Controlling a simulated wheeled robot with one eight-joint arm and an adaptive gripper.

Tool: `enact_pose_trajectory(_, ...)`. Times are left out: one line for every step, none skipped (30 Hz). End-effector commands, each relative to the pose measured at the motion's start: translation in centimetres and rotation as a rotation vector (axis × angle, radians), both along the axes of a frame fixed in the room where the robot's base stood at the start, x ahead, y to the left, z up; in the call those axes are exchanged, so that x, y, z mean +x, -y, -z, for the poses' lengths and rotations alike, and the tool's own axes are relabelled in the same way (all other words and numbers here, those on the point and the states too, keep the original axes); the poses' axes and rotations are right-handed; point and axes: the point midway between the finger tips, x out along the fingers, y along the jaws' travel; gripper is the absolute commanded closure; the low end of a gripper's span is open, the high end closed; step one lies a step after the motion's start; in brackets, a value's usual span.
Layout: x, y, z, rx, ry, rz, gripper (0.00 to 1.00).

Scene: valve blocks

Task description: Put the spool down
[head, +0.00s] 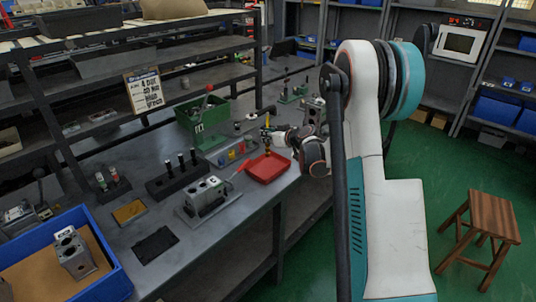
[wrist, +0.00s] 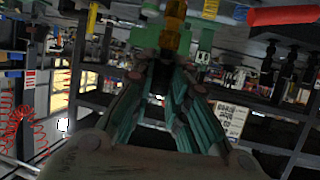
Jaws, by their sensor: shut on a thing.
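My gripper (head: 272,133) shows in the head view at the end of my arm, above the workbench. The spool appears held above the back of a red tray (head: 268,168); the exact gap is too small to tell. In the wrist view my gripper's teal fingers (wrist: 172,62) close on the amber spool (wrist: 173,34) at the top centre. The spool's lower end is hard to make out in both views.
A green box (head: 203,124) and a small grey block with coloured parts (head: 233,153) stand left of the tray. A grey valve block (head: 204,197) with a red lever stands in front. A blue bin (head: 100,240) holds another block (head: 73,254). A wooden stool (head: 482,220) stands right.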

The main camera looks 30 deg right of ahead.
Motion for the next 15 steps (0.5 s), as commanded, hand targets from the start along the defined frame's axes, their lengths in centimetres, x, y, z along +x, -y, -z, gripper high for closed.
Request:
enact_pose_trajectory(0.0, 0.0, 1.0, 0.000, 0.000, 0.000, 1.00)
enact_pose_trajectory(0.0, 0.0, 1.3, 0.000, 0.000, 0.000, 1.00)
enact_pose_trajectory(0.0, 0.0, 1.7, 0.000, 0.000, 0.000, 1.00)
enact_pose_trajectory(0.0, 0.0, 1.8, 0.000, 0.000, 0.000, 1.00)
enact_pose_trajectory(0.0, 0.0, 1.9, 0.000, 0.000, 0.000, 1.00)
enact_pose_trajectory(0.0, 0.0, 2.1, 0.000, 0.000, 0.000, 1.00)
enact_pose_trajectory(0.0, 0.0, 2.2, 0.000, 0.000, 0.000, 1.00)
enact_pose_trajectory(0.0, 0.0, 2.4, 0.000, 0.000, 0.000, 1.00)
enact_pose_trajectory(0.0, 0.0, 2.7, 0.000, 0.000, 0.000, 1.00)
enact_pose_trajectory(0.0, 0.0, 3.0, 0.000, 0.000, 0.000, 1.00)
enact_pose_trajectory(0.0, 0.0, 3.4, 0.000, 0.000, 0.000, 1.00)
enact_pose_trajectory(0.0, 0.0, 4.1, 0.000, 0.000, 0.000, 1.00)
enact_pose_trajectory(0.0, 0.0, 4.5, 0.000, 0.000, 0.000, 1.00)
enact_pose_trajectory(0.0, 0.0, 5.0, 0.000, 0.000, 0.000, 1.00)
enact_pose_trajectory(0.0, 0.0, 5.6, 0.000, 0.000, 0.000, 1.00)
